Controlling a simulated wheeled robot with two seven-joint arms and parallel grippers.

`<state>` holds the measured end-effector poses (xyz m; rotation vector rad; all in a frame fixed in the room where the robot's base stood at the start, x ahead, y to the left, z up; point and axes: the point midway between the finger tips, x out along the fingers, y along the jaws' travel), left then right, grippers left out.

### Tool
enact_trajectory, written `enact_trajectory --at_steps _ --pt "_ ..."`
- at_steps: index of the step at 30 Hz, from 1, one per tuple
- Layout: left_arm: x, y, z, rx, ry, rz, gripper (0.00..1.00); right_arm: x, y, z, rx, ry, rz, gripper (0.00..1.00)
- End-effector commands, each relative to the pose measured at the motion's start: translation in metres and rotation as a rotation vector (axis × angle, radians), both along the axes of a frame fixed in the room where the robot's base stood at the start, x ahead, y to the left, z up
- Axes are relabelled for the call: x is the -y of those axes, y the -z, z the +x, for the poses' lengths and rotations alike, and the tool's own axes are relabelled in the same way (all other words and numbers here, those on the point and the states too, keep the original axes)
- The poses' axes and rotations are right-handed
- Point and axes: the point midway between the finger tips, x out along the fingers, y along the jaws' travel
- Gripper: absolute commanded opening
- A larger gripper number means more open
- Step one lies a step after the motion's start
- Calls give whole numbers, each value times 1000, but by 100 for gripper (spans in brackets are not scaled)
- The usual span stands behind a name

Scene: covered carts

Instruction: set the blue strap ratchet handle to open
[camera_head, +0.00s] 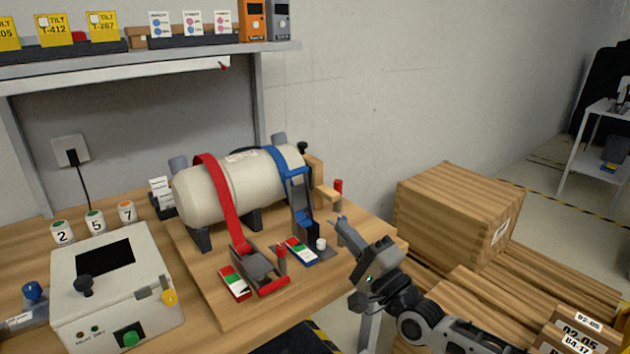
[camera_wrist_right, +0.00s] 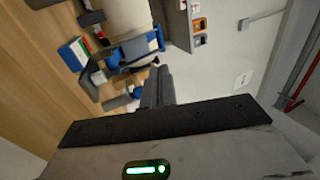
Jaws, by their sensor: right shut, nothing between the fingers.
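The blue strap (camera_head: 281,160) runs over the right end of a cream tank (camera_head: 242,180). Its ratchet (camera_head: 299,200) hangs at the tank's front, a blue and dark grey piece standing roughly upright, with a dark plate and a pale knob (camera_head: 321,243) below it. The ratchet also shows in the right wrist view (camera_wrist_right: 137,47). My right gripper (camera_head: 339,224) is shut and empty, to the right of the ratchet and apart from it in the head view. In the right wrist view its fingers (camera_wrist_right: 158,86) point towards the ratchet area. My left gripper is out of view.
A red strap (camera_head: 221,195) with its ratchet (camera_head: 259,270) lies left of the blue one. Small coloured cards (camera_head: 301,251) lie on the wooden bench. A red-topped post (camera_head: 338,188) stands behind my gripper. A control box (camera_head: 118,290) is at left; wooden crates (camera_head: 455,210) are at right.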

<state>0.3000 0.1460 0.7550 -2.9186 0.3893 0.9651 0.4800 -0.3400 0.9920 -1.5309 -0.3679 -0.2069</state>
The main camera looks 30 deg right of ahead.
Motion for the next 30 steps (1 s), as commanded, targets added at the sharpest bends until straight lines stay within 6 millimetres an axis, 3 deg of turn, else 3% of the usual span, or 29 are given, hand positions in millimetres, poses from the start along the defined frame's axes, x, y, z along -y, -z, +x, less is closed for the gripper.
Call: enact_trajectory --at_steps 5,18,24,30 --pt "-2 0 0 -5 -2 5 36 -2 -11 22 8 1 1 0" --pt "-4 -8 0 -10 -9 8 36 -11 -43 104 5 0 1 0" --pt "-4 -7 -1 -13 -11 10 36 -13 -49 123 4 0 0 0" --pt "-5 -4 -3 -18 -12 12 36 -14 -50 128 2 -1 1 0"
